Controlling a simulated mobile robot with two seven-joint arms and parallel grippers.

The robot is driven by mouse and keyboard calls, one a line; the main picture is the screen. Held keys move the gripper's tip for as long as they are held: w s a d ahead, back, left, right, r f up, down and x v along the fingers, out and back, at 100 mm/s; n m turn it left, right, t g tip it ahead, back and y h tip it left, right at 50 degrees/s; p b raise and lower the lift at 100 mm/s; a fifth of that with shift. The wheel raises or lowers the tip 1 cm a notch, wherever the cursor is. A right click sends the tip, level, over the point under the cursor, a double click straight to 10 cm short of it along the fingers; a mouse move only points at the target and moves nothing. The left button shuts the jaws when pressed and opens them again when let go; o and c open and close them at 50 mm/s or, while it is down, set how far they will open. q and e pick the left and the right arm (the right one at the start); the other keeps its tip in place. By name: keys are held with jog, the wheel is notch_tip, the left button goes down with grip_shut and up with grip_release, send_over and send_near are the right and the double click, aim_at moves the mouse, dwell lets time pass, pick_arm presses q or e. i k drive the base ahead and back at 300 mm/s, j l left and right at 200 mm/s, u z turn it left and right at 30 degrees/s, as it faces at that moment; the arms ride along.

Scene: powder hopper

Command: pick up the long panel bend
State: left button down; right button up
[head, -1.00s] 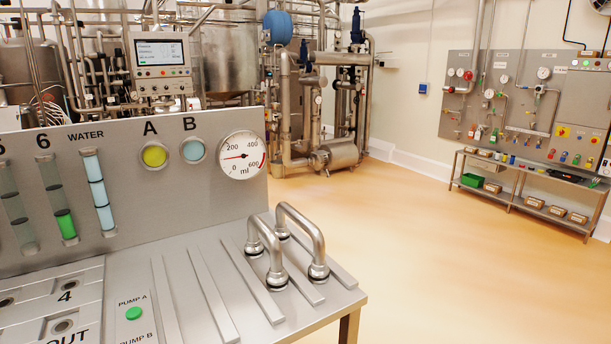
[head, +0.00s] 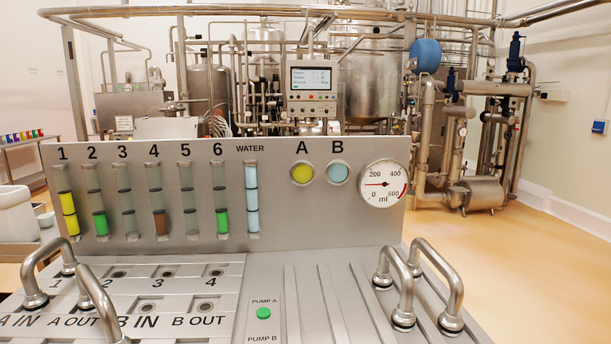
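Several bent steel tubes with round feet stand upright in the head view. On the ribbed right part of the bench, one bend (head: 398,265) stands beside a second, seemingly longer bend (head: 446,275) to its right. At the left, one bend (head: 45,255) stands by the port plate's left edge, and another bend (head: 97,293) is near it, its near foot cut by the lower frame edge. Which bend is the long one is not certain; the rightmost looks the longer of the right pair. Neither of my grippers is in view.
The bench's upright panel (head: 330,220) carries colored level tubes, two round indicators and a gauge (head: 383,184). The port plate (head: 195,275) has labeled holes. A green pump button (head: 264,313) sits mid-bench. Tanks and piping stand behind; open floor (head: 540,280) lies right.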

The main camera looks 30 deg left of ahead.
aim_at(94, 298)
jog(key=u, duration=2)
jog(key=i+j+u, duration=0.1)
jog(key=i+j, duration=0.1)
jog(key=j, duration=0.1)
